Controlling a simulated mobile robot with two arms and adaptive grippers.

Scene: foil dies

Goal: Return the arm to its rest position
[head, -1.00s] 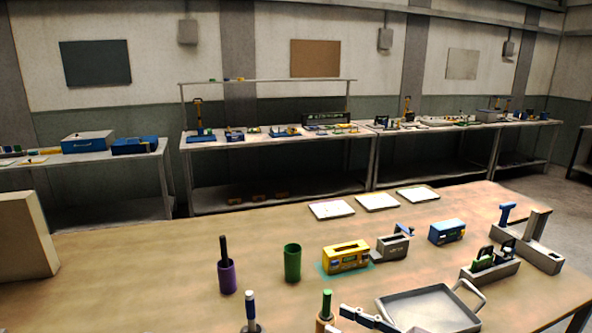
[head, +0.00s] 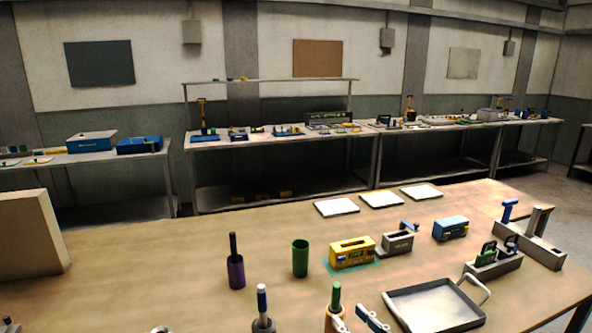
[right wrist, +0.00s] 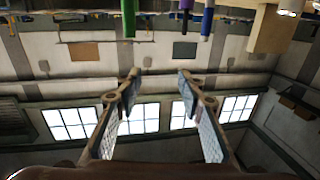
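The bench holds a grey tray (head: 436,304), a yellow device (head: 352,254), a green cup (head: 300,258), a purple cup (head: 236,272) with a dark-handled tool, and a blue box (head: 450,228). Upright tools stand close by the right gripper. The bench's left middle is clear.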

